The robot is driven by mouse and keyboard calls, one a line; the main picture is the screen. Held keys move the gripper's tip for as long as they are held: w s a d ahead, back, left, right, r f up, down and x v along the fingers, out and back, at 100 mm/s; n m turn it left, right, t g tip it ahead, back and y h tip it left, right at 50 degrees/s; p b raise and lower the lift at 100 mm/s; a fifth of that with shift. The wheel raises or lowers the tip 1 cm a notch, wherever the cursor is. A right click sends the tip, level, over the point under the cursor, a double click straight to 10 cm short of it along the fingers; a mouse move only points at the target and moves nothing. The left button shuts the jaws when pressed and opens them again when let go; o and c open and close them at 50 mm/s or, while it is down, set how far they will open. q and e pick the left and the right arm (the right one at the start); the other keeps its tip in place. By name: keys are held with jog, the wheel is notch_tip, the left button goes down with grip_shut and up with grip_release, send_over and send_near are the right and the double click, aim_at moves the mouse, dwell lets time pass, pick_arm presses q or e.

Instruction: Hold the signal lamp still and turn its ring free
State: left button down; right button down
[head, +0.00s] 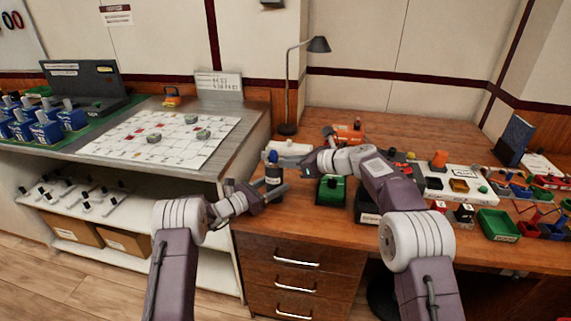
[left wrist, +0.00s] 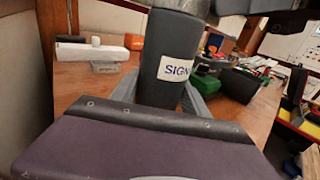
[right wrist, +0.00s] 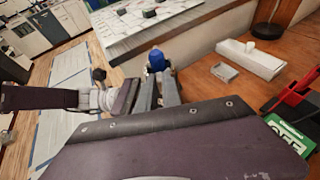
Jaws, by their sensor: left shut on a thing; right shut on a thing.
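The signal lamp is a dark upright cylinder (head: 273,174) with a blue dome on top, near the desk's left front edge. In the left wrist view its body (left wrist: 163,88) carries a white label reading "SIGN". My left gripper (head: 262,192) is shut on the lamp's lower body. My right gripper (head: 279,164) is shut around the lamp's top, just under the blue dome. In the right wrist view the blue dome (right wrist: 156,60) shows beyond the right fingers (right wrist: 158,90). The ring is mostly hidden by the right fingers.
A white block (head: 290,147) and a small grey tray (right wrist: 224,71) lie behind the lamp. A green box (head: 331,190) stands to its right. A desk lamp (head: 288,90) stands at the back. The left bench holds a marked sheet (head: 165,137). Several bins stand at right.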

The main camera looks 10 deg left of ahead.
jog(key=shift+n+g, duration=0.3)
jog(key=c, duration=1.5)
grip_release()
jog(key=shift+d, duration=0.1)
jog(key=v, duration=1.2)
jog(key=shift+f, duration=0.1)
